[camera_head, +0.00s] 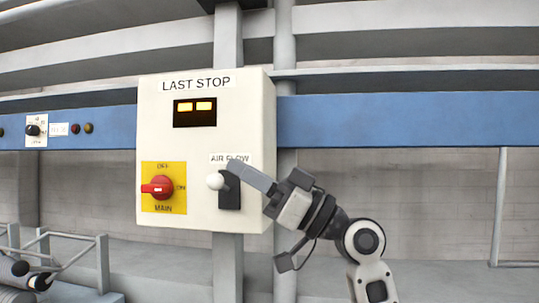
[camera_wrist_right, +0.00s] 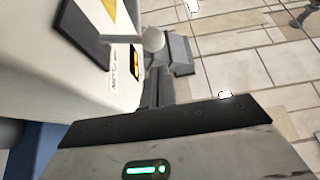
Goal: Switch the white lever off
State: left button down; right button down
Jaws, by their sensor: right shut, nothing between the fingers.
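The white lever has a round white knob (camera_head: 215,181) and a black base plate under the "AIR FLOW" label, at the lower right of the cream control box (camera_head: 205,140). My right gripper (camera_head: 233,168) is shut and empty. Its fingertips reach in from the right at the upper part of the black plate, close beside the knob. In the right wrist view the white knob (camera_wrist_right: 152,40) shows just beyond the shut fingers (camera_wrist_right: 159,88). I cannot tell whether they touch. The fingers partly hide the lever's plate. My left gripper is not in view.
A red rotary switch (camera_head: 158,188) on a yellow plate marked "MAIN" is at the box's lower left. A display (camera_head: 195,112) above glows orange. A blue rail (camera_head: 400,122) runs behind the box. A smaller switch panel (camera_head: 36,131) is at the far left.

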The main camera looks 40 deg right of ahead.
jog(key=shift+w+a+f, duration=0.25)
jog(key=shift+f, duration=0.2)
pick_arm(q)
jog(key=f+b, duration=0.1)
jog(key=b, duration=0.1)
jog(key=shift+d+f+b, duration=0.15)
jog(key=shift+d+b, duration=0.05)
jog(key=shift+b, duration=0.1)
pick_arm(e)
jog(key=shift+f+n+g+y, duration=0.3)
jog(key=shift+n, duration=0.5)
